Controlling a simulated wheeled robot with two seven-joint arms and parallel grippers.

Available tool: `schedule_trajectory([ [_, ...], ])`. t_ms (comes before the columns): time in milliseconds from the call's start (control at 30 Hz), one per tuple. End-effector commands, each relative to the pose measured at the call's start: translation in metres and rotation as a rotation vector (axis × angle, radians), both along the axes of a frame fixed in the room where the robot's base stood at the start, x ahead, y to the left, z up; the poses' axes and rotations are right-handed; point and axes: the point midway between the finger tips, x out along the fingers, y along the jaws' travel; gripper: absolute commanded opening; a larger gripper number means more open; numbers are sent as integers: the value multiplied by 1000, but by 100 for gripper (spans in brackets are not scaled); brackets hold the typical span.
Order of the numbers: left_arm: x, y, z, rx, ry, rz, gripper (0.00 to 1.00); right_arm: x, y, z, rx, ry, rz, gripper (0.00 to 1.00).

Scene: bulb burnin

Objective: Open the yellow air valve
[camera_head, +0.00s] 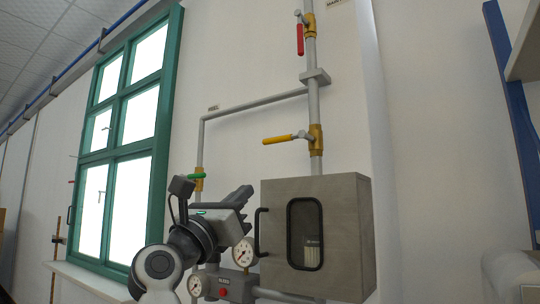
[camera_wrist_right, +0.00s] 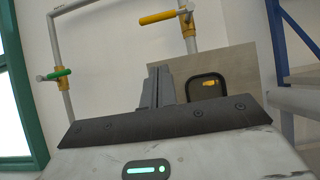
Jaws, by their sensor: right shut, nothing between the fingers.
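The yellow air valve lever (camera_head: 278,140) sticks out to the left, level, from a brass body (camera_head: 316,138) on the upright grey pipe above the cabinet. It also shows in the right wrist view as a yellow lever (camera_wrist_right: 158,17), above and ahead of the fingers. My right gripper (camera_head: 243,194) is below and to the left of the lever, apart from it. In the right wrist view the fingers (camera_wrist_right: 158,84) are together with nothing between them. My left gripper does not show in either view.
A grey metal cabinet (camera_head: 348,188) with a dark window stands right of my right gripper. A red lever (camera_head: 300,40) hangs higher on the pipe. A green lever (camera_head: 195,176) is on the left pipe. Gauges (camera_head: 243,252) sit below. The wall around the yellow lever is clear.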

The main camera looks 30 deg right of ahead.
Motion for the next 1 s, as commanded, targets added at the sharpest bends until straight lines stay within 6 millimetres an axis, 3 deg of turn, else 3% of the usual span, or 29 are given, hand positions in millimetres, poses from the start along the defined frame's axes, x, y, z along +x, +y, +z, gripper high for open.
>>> schedule_trajectory([
  [267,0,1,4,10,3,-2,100,5,-14,13,-2,-1,-4,0],
  [667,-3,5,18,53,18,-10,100,31,-78,60,-5,1,-4,0],
  [800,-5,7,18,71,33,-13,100,33,-81,82,-5,-1,-2,0],
  [1000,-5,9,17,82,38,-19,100,34,-84,94,-4,1,-2,0],
])
